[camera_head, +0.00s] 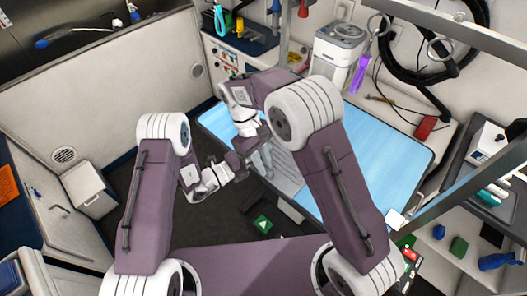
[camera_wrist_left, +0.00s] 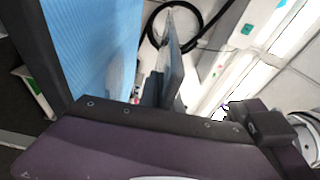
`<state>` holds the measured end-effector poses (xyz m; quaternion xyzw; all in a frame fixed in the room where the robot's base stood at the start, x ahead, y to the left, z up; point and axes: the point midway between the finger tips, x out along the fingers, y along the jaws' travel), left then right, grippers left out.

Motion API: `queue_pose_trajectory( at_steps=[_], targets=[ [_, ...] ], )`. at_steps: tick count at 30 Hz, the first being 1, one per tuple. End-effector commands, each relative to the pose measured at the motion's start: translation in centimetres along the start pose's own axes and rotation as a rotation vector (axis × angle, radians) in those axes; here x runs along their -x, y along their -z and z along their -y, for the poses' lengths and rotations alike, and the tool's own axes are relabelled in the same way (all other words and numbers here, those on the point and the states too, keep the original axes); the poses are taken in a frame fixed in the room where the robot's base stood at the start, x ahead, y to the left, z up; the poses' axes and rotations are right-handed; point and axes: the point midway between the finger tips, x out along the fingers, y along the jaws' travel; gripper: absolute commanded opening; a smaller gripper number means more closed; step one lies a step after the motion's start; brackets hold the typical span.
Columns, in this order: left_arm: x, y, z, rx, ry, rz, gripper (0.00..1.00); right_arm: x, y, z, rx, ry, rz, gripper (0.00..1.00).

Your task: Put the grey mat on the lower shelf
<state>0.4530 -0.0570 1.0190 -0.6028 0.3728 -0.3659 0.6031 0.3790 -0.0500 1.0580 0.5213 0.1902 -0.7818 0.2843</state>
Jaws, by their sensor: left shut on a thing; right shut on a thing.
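The grey mat (camera_head: 287,176) shows as a pale, ribbed piece by the near edge of the blue-topped table, partly hidden by my arms. My left gripper (camera_head: 240,158) comes in from the left at the table's near edge and is shut on the mat. In the left wrist view its grey fingers (camera_wrist_left: 168,76) stand close together, beside the blue table top. My right gripper (camera_head: 266,164) points down over the mat and is shut on it. The exact grip points are hidden.
The blue table top (camera_head: 390,150) is mostly bare to the right. Green and blue items stand on the lower shelf. A white machine (camera_head: 338,45) and a black hose (camera_head: 480,45) are at the back. A white bin (camera_head: 88,190) stands at the left; dark floor lies in front.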

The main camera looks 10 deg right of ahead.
Motion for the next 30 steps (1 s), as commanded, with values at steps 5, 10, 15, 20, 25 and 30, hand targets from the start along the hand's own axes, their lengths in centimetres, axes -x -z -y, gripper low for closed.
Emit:
queue_pose_trajectory(
  at_steps=[5, 10, 15, 20, 25, 30],
  targets=[
    [0.02, 0.00, 0.03, 0.001, 0.001, 0.000, 0.00, 0.00, -0.02, -0.09, -0.001, -0.002, 0.001, 0.00],
    [0.02, 0.00, 0.03, 0.001, 0.001, 0.000, 0.00, 0.00, -0.03, -0.10, -0.001, -0.002, 0.001, 0.00],
    [0.02, 0.00, 0.03, 0.001, 0.001, 0.000, 0.00, 0.00, -0.03, -0.11, -0.001, -0.003, 0.001, 0.00],
    [0.01, -0.01, 0.07, 0.000, 0.002, 0.000, 0.00, 0.00, -0.03, -0.08, 0.000, -0.002, 0.001, 0.40],
    [0.00, -0.01, 0.06, 0.000, 0.002, 0.000, 0.00, 0.00, -0.02, -0.05, 0.000, -0.001, 0.000, 0.40],
    [0.00, -0.01, 0.06, 0.000, 0.002, 0.000, 0.00, 0.93, 0.10, -0.06, 0.000, -0.002, -0.003, 0.40]
  ],
)
